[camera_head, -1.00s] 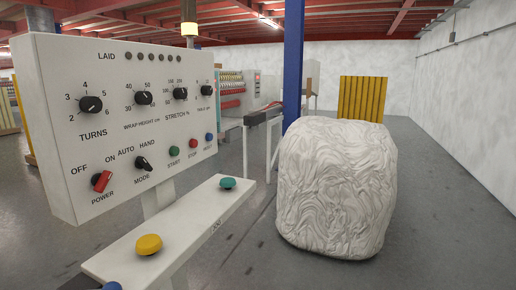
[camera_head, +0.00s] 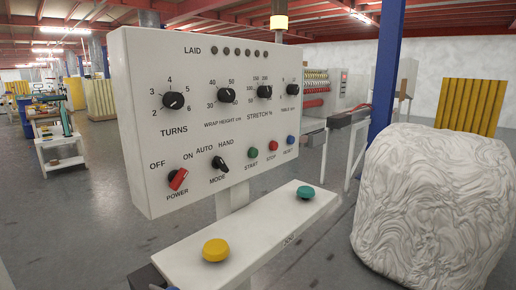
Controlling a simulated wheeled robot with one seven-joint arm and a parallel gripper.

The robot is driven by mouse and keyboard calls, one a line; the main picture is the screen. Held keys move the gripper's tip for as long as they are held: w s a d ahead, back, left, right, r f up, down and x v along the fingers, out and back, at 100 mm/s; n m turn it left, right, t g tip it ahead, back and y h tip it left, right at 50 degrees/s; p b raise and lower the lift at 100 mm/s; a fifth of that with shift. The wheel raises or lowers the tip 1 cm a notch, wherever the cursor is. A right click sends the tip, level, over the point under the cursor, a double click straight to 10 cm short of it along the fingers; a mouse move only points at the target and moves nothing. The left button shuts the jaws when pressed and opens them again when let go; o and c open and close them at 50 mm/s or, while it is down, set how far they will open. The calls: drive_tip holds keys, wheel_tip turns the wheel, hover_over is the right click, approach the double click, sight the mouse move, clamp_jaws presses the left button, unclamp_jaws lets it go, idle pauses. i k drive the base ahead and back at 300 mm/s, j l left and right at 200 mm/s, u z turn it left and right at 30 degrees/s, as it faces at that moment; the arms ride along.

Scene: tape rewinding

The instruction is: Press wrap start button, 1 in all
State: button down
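A white control panel (camera_head: 212,129) stands tilted in the middle of the head view. Its green START button (camera_head: 252,154) sits low on the panel, left of the red STOP button (camera_head: 273,146) and the blue RESET button (camera_head: 291,140). Nothing touches these buttons. A white shelf (camera_head: 262,236) below the panel carries a yellow button (camera_head: 216,249) and a teal button (camera_head: 305,192). My gripper is not in view.
A large white wrapped bale (camera_head: 435,205) stands on the floor at the right. A blue post (camera_head: 385,70) rises behind it. A white cart (camera_head: 58,150) stands at the far left, with open floor between it and the panel.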

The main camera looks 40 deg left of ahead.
sight(253, 153)
drive_tip(key=i+j, duration=0.9)
drive_tip(key=i, duration=0.05)
